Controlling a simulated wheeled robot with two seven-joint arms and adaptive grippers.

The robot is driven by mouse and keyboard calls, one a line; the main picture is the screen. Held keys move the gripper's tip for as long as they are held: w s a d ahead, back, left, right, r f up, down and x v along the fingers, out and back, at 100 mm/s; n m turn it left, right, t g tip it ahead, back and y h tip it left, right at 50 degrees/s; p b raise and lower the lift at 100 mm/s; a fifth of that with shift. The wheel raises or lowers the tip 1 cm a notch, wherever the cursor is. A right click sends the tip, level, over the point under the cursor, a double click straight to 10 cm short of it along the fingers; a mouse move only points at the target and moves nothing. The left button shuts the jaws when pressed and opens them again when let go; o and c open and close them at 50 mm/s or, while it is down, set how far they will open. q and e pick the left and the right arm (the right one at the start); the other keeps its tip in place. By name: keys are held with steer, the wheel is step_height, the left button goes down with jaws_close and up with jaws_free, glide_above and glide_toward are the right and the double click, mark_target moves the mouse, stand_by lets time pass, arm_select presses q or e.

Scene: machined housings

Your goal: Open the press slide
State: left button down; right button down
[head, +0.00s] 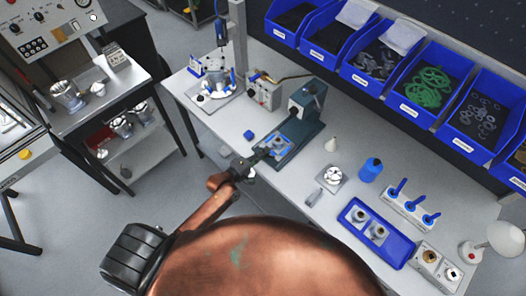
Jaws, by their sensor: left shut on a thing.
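The press (309,100) is a dark grey-green machine standing on the bench near its middle. Its slide (279,146) reaches out from under the press head toward the front left and carries a blue fixture with a metal part. My left gripper (256,160), dark at the end of my copper arm, is shut at the slide's front end, where the handle is. The gripper hides most of the handle. My right gripper is not in view.
The white bench (235,122) has a blue block (248,135) left of the slide. A control box (263,92) stands behind. To the right are a blue bottle (371,169) and a blue tray (353,226). Blue bins (366,83) line the back.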

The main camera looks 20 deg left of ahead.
arm_select(q)
steer(key=shift+s+f, duration=0.15)
steer(key=c, duration=2.5)
jaws_free()
steer(key=shift+o, duration=0.6)
steer(key=shift+s+a, duration=0.1)
steer(key=shift+s, duration=0.05)
steer(key=v, duration=1.2)
